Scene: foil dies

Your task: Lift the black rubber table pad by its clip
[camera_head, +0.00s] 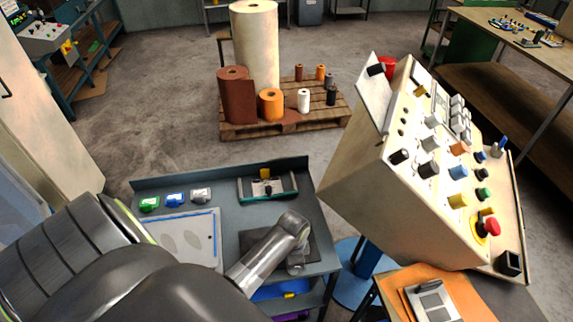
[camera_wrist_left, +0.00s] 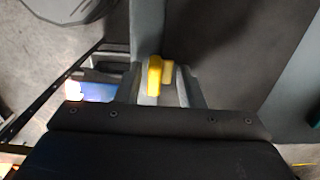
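The black rubber pad (camera_head: 258,240) lies flat on the grey-blue bench, partly covered by my left arm in the head view. It also shows as a dark sheet in the left wrist view (camera_wrist_left: 225,45). My left gripper (camera_head: 298,264) points down over the pad's right part. In the left wrist view a yellow clip (camera_wrist_left: 155,76) sits between the two grey fingers of my left gripper (camera_wrist_left: 162,78). The fingers look parted, with a narrow gap beside the clip. The clip is hidden in the head view. My right gripper is not in view.
A white tray (camera_head: 217,230) lies left of the pad; green, blue and grey small items stand behind it. A green-edged fixture (camera_head: 267,196) stands behind the pad. A tilted control console (camera_head: 385,205) rises close on the right. Blue bins sit on the bench's lower shelf.

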